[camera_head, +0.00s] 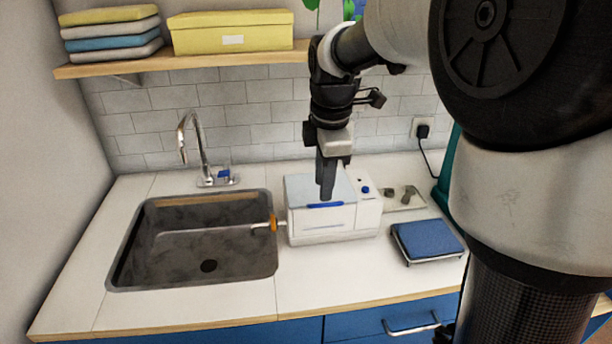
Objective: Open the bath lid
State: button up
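The bath (320,230) is a white box on the counter, right of the sink. Its lid (300,188) is a pale, bluish flat panel on top, and it looks closed. A blue handle strip (325,205) runs along the lid's front edge. My gripper (327,192) points down over the lid, with its fingertips close to the blue strip. I cannot tell whether the fingers touch the strip. The fingers overlap in this view, so their opening is hidden. My gripper covers part of the lid.
A grey sink (140,250) with a tap (192,145) lies to the left. An orange-collared spout (273,222) sticks out from the bath toward it. A blue-topped flat device (427,240) and small metal parts (409,194) lie to the right. A shelf (190,60) hangs above.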

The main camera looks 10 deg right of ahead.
jog(key=shift+w+f, duration=0.2)
jog(key=shift+f, duration=1)
jog(key=shift+w+f, duration=0.2)
jog(key=shift+f, duration=0.95)
grip_shut()
